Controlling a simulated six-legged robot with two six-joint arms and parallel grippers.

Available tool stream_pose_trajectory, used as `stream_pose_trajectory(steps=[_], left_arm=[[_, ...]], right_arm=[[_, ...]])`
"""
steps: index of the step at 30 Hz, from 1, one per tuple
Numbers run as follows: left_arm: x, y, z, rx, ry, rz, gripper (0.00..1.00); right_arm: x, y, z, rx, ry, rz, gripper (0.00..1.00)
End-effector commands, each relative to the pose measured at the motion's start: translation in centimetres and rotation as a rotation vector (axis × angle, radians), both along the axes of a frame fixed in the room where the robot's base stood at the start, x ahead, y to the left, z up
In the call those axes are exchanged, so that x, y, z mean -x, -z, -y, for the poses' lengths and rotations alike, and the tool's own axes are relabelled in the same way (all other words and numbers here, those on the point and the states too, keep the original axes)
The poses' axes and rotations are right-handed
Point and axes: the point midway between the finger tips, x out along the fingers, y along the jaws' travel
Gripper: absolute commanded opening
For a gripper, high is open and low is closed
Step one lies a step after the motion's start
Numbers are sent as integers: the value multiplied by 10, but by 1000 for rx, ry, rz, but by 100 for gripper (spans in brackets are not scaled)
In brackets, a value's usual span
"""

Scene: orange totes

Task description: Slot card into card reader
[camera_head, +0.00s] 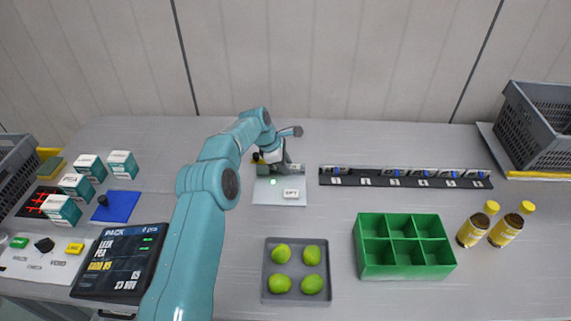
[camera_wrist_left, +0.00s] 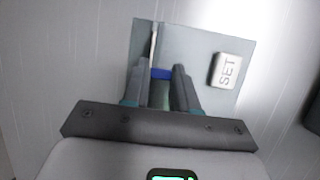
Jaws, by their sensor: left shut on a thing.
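My left gripper (camera_head: 272,160) is over the back of a pale plate (camera_head: 262,197) that bears a white block marked SET (camera_head: 292,193) and a small green light. In the left wrist view, my left gripper's fingers (camera_wrist_left: 163,76) are shut on a card, of which a blue strip (camera_wrist_left: 161,73) shows between them. The plate (camera_wrist_left: 194,40) and SET block (camera_wrist_left: 227,70) lie beyond. A thin pale upright edge stands at the plate's left side; I cannot tell whether the card touches it. The gripper hides most of the reader in the head view. My right gripper is not in view.
A black rack (camera_head: 405,180) with several lettered slots and blue-marked cards lies right of the plate. A grey tray of green fruit (camera_head: 267,291) and a green divided box (camera_head: 408,270) stand in front. A black screen (camera_head: 120,262), boxes and a blue mat (camera_head: 117,207) are left.

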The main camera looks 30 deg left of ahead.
Motion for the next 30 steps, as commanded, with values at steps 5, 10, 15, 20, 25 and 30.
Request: stream_pose_trajectory(steps=[5,10,15,20,25,30], left_arm=[[0,0,0,0,0,0,0],[0,0,0,0,0,0,58],[0,0,0,0,0,0,58],[2,-7,-2,-1,-1,2,58],[13,-36,-11,-3,-1,5,58],[29,-78,-22,-2,-1,4,58]], right_arm=[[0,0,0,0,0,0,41],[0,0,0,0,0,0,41],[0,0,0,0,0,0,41],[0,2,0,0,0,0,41],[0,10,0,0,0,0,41],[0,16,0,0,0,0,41]])
